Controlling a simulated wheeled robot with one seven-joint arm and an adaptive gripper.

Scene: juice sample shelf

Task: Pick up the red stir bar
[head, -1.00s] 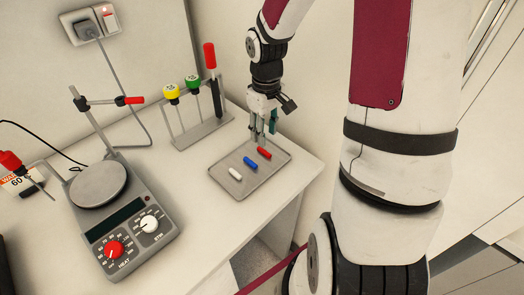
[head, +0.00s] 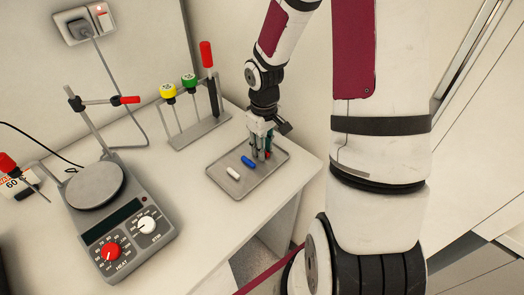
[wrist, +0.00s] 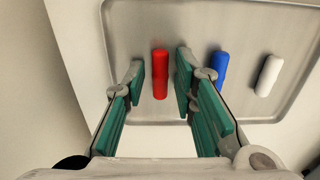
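The red stir bar (wrist: 160,74) lies on the grey metal tray (wrist: 130,15). In the wrist view it sits between the two fingers of my gripper (wrist: 160,82), with a gap on each side. The fingers have green pads and are apart. In the head view my gripper (head: 261,150) is down at the tray (head: 245,192) and hides most of the red bar. The blue stir bar (head: 248,162) is just left of my gripper there; it shows to the right of the right finger in the wrist view (wrist: 219,66). The white stir bar (head: 233,173) lies beyond the blue one.
A hotplate (head: 118,215) with a clamp stand is on the left of the table. Behind the tray stands a rack (head: 190,135) with yellow, green and red-topped tools. The table's right edge is close to the tray. A wall is behind.

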